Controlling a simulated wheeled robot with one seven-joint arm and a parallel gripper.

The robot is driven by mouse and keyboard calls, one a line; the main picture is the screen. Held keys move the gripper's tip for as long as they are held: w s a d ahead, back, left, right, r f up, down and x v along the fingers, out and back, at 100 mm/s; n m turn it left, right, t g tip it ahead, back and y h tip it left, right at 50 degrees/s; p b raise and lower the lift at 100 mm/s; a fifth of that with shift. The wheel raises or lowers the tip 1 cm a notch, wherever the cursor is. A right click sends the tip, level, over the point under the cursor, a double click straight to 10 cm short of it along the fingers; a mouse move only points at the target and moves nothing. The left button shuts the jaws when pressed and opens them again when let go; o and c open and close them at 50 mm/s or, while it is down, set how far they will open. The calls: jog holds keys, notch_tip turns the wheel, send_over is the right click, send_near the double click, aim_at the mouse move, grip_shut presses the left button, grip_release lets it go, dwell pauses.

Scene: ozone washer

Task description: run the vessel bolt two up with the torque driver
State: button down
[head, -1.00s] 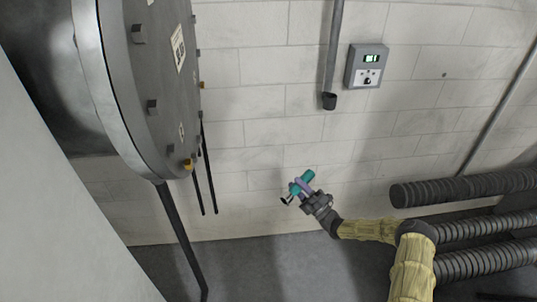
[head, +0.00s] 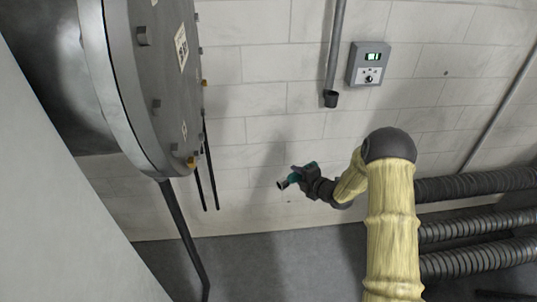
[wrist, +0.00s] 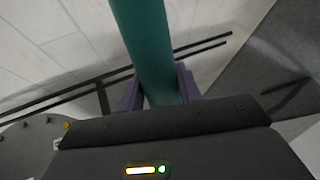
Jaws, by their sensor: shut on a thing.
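My gripper (head: 302,176) is shut on the teal torque driver (head: 285,184), in the air right of the vessel and apart from it. The driver's nose points down and left in the head view. In the wrist view the teal driver body (wrist: 145,40) runs up between the purple fingers. The vessel's round grey lid (head: 165,85) fills the upper left, seen nearly edge-on, with bolts round its rim. Two bolts have yellow marks, an upper one (head: 204,83) and a lower one (head: 191,162). I cannot tell which is bolt two.
A grey control box (head: 368,64) with a lit display hangs on the block wall beside a vertical pipe (head: 335,50). Dark ribbed hoses (head: 470,228) run at the right. Thin black rods and a black leg stand below the lid. Air between driver and lid is clear.

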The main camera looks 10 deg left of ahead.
jog(key=shift+w+d+r+g+h, duration=0.15)
jog(key=shift+r+g+h, duration=0.3)
jog(key=shift+h, duration=0.25)
jog(key=shift+r+m, duration=0.15)
jog(key=shift+m, duration=0.15)
jog(key=r+g+h, duration=0.1)
jog(key=g+h, duration=0.1)
jog(key=shift+s+r+m+h, duration=0.25)
jog(key=shift+r+m+h, duration=0.15)
jog(key=shift+s+r+g+h+p, duration=0.25)
jog(key=shift+r+g+h+p, duration=0.15)
jog(key=shift+r+g+h, duration=0.4)
jog(key=s+a+r+m+g+h+p, duration=0.1)
jog(key=s+a+r+m+g+h, duration=0.1)
jog(key=s+r, duration=1)
jog(key=s+a+r+m+g+h+p, duration=0.1)
jog(key=s+a+r+g, duration=0.3)
jog(key=s+r, duration=0.8)
notch_tip(320, 180, up, 3)
jog(key=shift+s+a+f+m+h+p, duration=0.1)
jog(key=shift+s+a+m+h+p, duration=0.25)
jog(key=shift+a+m, duration=0.45)
jog(key=shift+w+g, duration=0.1)
jog(key=shift+g, duration=0.15)
jog(key=shift+p, duration=0.45)
